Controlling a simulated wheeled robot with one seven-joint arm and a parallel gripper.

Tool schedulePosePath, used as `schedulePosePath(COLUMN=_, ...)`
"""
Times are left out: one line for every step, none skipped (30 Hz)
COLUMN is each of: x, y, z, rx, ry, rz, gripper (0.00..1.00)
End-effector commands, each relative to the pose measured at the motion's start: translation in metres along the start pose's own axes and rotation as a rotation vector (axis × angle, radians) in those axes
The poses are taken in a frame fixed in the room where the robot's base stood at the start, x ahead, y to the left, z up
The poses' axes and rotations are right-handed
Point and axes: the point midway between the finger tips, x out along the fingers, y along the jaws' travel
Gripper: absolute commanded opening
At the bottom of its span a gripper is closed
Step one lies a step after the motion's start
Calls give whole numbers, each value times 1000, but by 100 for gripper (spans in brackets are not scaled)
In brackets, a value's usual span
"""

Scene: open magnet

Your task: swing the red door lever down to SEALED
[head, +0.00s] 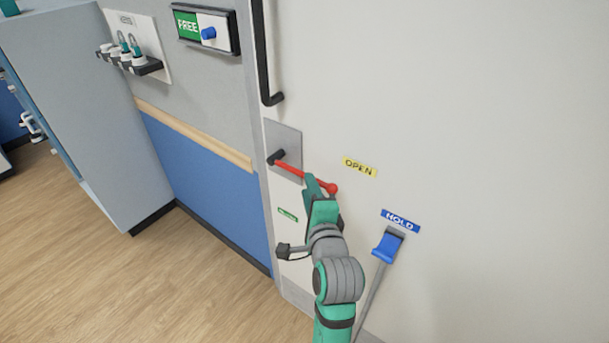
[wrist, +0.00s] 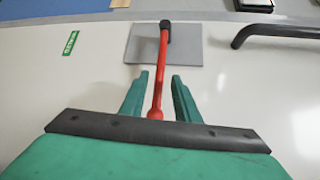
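The red door lever (head: 300,172) sticks out to the right from a black pivot on a grey plate (head: 290,139) on the white door, sloping slightly down to a round red knob. A yellow OPEN label (head: 359,167) is above and right of the knob. A small green label (head: 288,214) is below the plate; its text is too small to read, but it also shows in the wrist view (wrist: 70,43). My gripper (head: 320,184) is at the lever's outer part. In the wrist view my gripper (wrist: 159,82) has its fingers apart, with the lever (wrist: 160,75) between them and gaps on both sides.
A black door handle (head: 266,60) is above the plate. A blue HOLD label (head: 400,220) and a blue-topped grey bar (head: 387,246) are at the lower right. A FREE sign (head: 188,26) and a key rack (head: 135,60) are on the wall at left.

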Motion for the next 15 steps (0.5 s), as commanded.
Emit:
schedulePosePath(x=10, y=-1, z=0, rx=-1, ry=-1, rz=0, gripper=29)
schedulePosePath(x=15, y=0, z=0, rx=-1, ry=0, rz=0, gripper=29)
schedulePosePath(x=22, y=0, z=0, rx=-1, ry=0, rz=0, gripper=29)
schedulePosePath(x=27, y=0, z=0, rx=-1, ry=0, rz=1, gripper=29)
schedulePosePath(x=32, y=0, z=0, rx=-1, ry=0, rz=0, gripper=29)
schedulePosePath(x=38, y=0, z=0, rx=-1, ry=-1, rz=0, gripper=29)
schedulePosePath(x=42, y=0, z=0, rx=-1, ry=0, rz=0, gripper=29)
schedulePosePath(x=46, y=0, z=0, rx=0, ry=0, rz=0, gripper=29)
schedulePosePath(x=50, y=0, z=0, rx=0, ry=0, rz=0, gripper=29)
schedulePosePath(x=53, y=0, z=0, rx=0, ry=0, rz=0, gripper=29)
schedulePosePath(x=56, y=-1, z=0, rx=0, ry=0, rz=-1, gripper=29)
schedulePosePath(x=59, y=0, z=0, rx=-1, ry=0, rz=-1, gripper=29)
schedulePosePath(x=61, y=0, z=0, rx=-1, ry=0, rz=0, gripper=29)
schedulePosePath(x=62, y=0, z=0, rx=-1, ry=0, rz=0, gripper=29)
schedulePosePath(x=63, y=0, z=0, rx=-1, ry=0, rz=0, gripper=29)
